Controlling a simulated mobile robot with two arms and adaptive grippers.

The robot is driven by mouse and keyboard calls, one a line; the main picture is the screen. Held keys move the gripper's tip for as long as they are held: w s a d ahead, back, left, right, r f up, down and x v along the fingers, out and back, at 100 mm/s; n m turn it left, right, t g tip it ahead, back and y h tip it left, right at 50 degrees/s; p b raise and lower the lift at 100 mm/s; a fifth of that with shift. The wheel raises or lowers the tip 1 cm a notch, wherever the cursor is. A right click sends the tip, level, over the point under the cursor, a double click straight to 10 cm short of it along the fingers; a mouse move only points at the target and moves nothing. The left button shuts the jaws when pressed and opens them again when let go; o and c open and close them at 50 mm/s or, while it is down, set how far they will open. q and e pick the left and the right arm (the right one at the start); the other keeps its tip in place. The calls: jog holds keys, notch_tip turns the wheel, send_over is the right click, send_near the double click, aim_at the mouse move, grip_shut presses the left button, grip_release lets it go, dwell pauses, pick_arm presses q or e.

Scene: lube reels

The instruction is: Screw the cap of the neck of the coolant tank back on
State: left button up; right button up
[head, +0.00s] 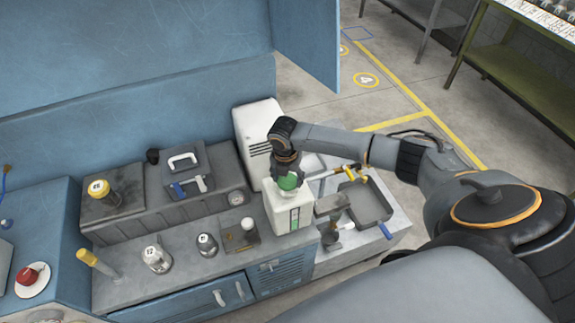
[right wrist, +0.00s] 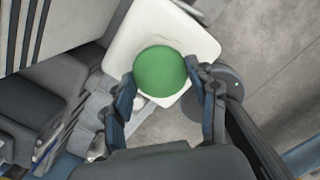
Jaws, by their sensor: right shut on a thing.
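The coolant tank (head: 290,212) is a white box-shaped tank with a dark label strip and a green sight mark, standing on the bench. The green cap (head: 288,182) is at the top of the tank, at its neck. My right gripper (head: 287,175) comes down from above and is shut on the cap. In the right wrist view the round green cap (right wrist: 160,71) lies between the two fingers, with the white tank top (right wrist: 118,60) behind it. The neck is hidden under the cap, so I cannot tell how far the cap sits on it. My left gripper does not show.
A white vented box (head: 257,140) stands close behind the tank. A dark tray (head: 368,203) and tools lie to the right. Small containers (head: 157,258) and a white-topped item (head: 248,226) stand to the left. The front bench edge is near.

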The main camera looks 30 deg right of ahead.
jog(key=shift+r+m, duration=0.1)
jog(key=shift+m, duration=0.9)
jog(key=m, duration=0.3)
jog(key=shift+w, duration=0.1)
jog(key=shift+m, duration=0.3)
jog(key=shift+m+g, duration=0.3)
jog(key=shift+m, duration=0.3)
jog(key=m, duration=0.3)
jog(key=shift+m, duration=0.3)
